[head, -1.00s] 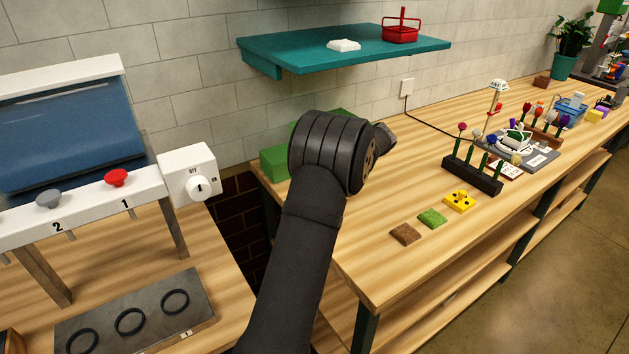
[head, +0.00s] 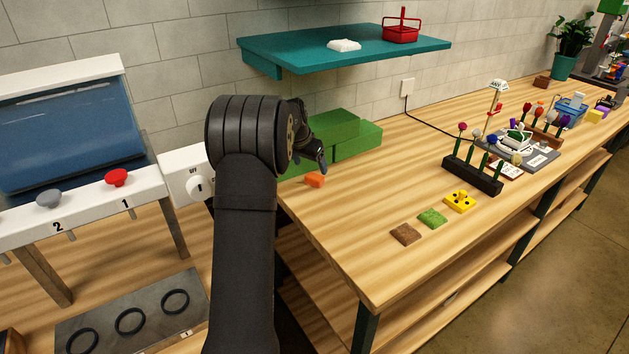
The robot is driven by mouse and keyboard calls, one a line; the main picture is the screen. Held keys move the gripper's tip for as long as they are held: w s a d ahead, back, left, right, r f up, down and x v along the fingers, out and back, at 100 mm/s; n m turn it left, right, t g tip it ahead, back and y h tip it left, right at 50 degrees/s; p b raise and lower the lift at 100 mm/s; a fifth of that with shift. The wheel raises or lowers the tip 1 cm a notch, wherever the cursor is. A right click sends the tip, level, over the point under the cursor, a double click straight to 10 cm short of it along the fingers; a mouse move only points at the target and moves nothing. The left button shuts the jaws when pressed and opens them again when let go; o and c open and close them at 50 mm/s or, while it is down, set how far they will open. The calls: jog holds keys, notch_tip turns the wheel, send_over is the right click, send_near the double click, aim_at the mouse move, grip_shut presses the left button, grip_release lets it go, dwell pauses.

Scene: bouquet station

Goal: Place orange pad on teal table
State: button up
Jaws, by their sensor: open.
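The orange pad (head: 315,180) is a small block on the wooden counter, near its left end and just in front of the green blocks. My gripper (head: 318,165) is open and points down close above and behind the pad; I cannot tell whether a finger touches it. My arm hides part of the fingers. No floor-standing teal table shows; the teal surface (head: 290,52) is a wall-mounted shelf, above and behind my gripper. A white piece (head: 344,45) and a red basket (head: 401,32) stand on it.
Green blocks (head: 350,137) stand beside my gripper. Brown (head: 405,234), green (head: 432,218) and yellow (head: 460,201) pads lie near the counter's front edge. A black flower rack (head: 472,176) stands farther right. A white switch box (head: 186,172) is at left.

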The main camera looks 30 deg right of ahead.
aim_at(314, 176)
jog(key=x, duration=0.6)
jog(key=shift+f, duration=0.35)
jog(key=c, duration=1.1)
jog(key=shift+c, duration=0.2)
jog(key=shift+r, duration=0.15)
jog(key=shift+r, duration=0.3)
notch_tip(314, 176, up, 4)
jog(key=shift+s+d+f, duration=0.1)
jog(key=shift+s+d, duration=0.05)
jog(key=s+d+r, duration=0.3)
jog(key=s+r, duration=0.3)
jog(key=s, duration=0.4)
jog(key=shift+s+d+r, duration=0.2)
jog(key=shift+s+d, duration=0.1)
jog(key=shift+d, duration=0.05)
